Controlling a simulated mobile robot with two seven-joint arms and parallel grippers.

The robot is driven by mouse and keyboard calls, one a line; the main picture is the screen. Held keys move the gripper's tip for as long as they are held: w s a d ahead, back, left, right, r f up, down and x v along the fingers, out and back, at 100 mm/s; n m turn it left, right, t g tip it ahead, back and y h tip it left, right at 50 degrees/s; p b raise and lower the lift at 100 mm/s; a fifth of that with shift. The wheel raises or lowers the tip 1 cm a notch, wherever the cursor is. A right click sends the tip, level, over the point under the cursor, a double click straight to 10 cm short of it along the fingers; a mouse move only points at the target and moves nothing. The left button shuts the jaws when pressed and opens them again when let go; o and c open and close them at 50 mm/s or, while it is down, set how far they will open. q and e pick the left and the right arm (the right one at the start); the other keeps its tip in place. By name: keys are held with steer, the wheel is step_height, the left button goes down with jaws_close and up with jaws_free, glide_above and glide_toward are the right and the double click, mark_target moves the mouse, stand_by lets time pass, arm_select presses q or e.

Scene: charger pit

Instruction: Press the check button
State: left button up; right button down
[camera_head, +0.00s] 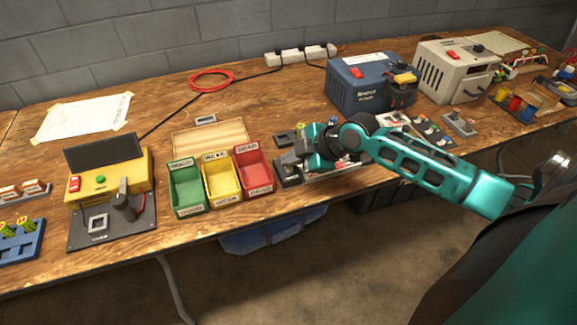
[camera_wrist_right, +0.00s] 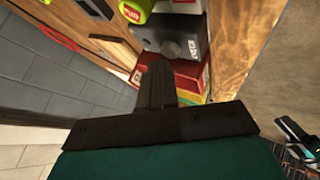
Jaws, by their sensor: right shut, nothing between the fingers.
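A yellow tester box (camera_head: 140,176) stands at the left of the bench with a dark panel behind it. Its front face carries a round green button (camera_head: 100,180) and a red switch (camera_head: 74,184). My left gripper is not in view.
Green (camera_head: 186,188), yellow (camera_head: 222,178) and red (camera_head: 254,172) bins stand between the tester and my right gripper. A blue battery rack (camera_head: 22,246) is at the far left. A blue charger (camera_head: 350,90) and a beige unit (camera_head: 440,75) stand at the back right.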

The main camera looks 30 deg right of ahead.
mark_target(292, 171)
steer(key=shift+f, duration=0.4)
stand_by(0.5)
steer(key=shift+r+p, duration=0.7)
steer(key=shift+r, duration=0.15)
step_height(292, 171, up, 5)
steer(key=p, duration=0.4)
steer(key=shift+p, duration=0.3)
stand_by(0.3)
